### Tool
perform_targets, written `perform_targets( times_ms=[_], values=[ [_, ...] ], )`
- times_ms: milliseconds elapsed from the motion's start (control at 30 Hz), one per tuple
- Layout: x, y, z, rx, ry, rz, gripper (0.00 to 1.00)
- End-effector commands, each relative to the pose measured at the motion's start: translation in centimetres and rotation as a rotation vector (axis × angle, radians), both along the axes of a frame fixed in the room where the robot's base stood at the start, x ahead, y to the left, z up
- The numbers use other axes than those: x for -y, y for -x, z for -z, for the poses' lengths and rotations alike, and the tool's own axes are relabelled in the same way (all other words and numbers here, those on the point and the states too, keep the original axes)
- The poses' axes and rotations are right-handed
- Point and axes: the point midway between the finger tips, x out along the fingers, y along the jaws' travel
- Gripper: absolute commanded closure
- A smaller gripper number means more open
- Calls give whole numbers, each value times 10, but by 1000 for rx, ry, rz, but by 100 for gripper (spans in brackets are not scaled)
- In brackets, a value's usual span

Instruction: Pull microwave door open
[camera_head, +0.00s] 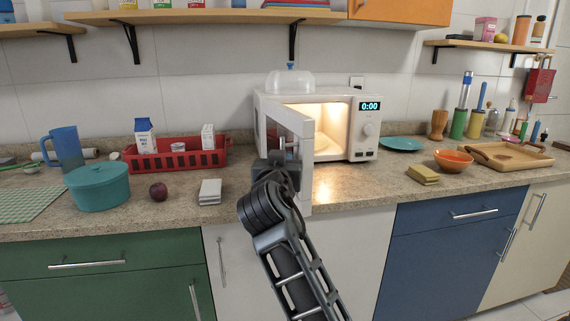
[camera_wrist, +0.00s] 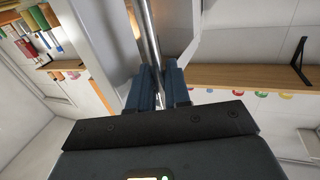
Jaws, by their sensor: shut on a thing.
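The white microwave (camera_head: 364,143) stands on the counter with its lit inside showing and its display reading 0:00. Its door (camera_head: 306,170) is open and stands out from the front left side toward me. My gripper (camera_head: 284,158) is at the door, left of the door's free edge. In the wrist view my gripper (camera_wrist: 158,88) has its two blue fingers shut on the metal door handle (camera_wrist: 149,32), a long bar. My arm hides part of the door and the handle in the head view.
A red basket (camera_head: 180,158), a teal pot (camera_head: 98,187), a dark red fruit (camera_head: 158,191) and a white stack (camera_head: 209,191) are left of the door. Yellow sponges (camera_head: 423,175), an orange bowl (camera_head: 453,160) and a wooden tray (camera_head: 502,156) are to the right. The counter before the microwave is clear.

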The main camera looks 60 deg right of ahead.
Motion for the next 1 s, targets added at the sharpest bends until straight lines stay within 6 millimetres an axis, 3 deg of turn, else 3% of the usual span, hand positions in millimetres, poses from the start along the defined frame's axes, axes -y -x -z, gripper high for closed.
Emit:
perform_targets(
  times_ms=[267,300,400,700,1000],
  values=[
    [1,0,0,-1,-2,0,100],
    [1,0,0,-1,-2,0,79],
    [1,0,0,-1,-2,1,71],
    [-4,2,1,-2,-1,-1,71],
    [-46,18,2,-1,-2,-3,71]
  ],
)
